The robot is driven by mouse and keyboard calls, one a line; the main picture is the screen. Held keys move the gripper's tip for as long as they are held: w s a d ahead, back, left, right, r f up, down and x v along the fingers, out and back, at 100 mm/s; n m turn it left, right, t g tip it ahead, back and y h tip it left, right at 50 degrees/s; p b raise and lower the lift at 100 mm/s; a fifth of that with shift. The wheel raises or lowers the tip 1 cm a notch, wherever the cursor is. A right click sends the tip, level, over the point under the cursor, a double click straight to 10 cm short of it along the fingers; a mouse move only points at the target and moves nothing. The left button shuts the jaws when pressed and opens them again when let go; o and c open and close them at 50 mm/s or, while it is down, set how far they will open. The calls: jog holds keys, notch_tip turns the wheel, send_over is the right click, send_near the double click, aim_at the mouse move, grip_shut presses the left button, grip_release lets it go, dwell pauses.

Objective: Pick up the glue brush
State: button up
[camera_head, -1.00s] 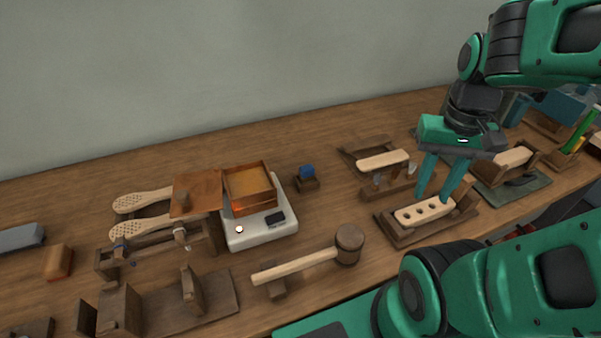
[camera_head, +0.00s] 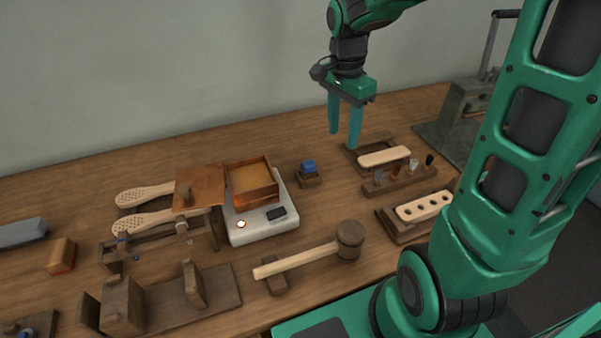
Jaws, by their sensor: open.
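My gripper (camera_head: 344,138) is open and empty, its two teal fingers pointing down, apart from each other. It hangs over the back of the bench, right of a blue-topped piece in a small wooden block (camera_head: 309,179). An amber square pot (camera_head: 252,184) with orange-brown contents sits on a white heater plate (camera_head: 264,226). A slim item with a pale end (camera_head: 182,229) lies along a low wooden rack (camera_head: 160,249) left of the heater; it may be the glue brush, but it is too small to be sure.
A mallet (camera_head: 300,260) lies at the front. Two perforated brush blanks (camera_head: 143,194) lie at left. A rack of small tufts (camera_head: 400,180) and a drilled block (camera_head: 423,207) stand at right. My arm covers the right side. Bench is clear behind the heater.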

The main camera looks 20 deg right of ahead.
aim_at(309, 163)
jog(key=w+a+f+m, duration=0.1)
jog(key=a, duration=0.1)
jog(key=w+a, duration=0.2)
jog(key=w+a+f+m, duration=0.1)
jog(key=w+a, duration=0.1)
jog(key=shift+w+a+f+m+y, duration=0.1)
jog(key=shift+a+f+m+y, duration=0.2)
notch_tip(309, 163, down, 5)
jog(key=shift+r, duration=0.1)
jog(key=shift+s+a+f, duration=0.1)
jog(key=shift+s+f, duration=0.1)
jog(key=shift+f, duration=1.15)
jog(key=shift+s+f, duration=0.2)
jog(key=shift+f, duration=1.1)
jog(key=c, duration=1.1)
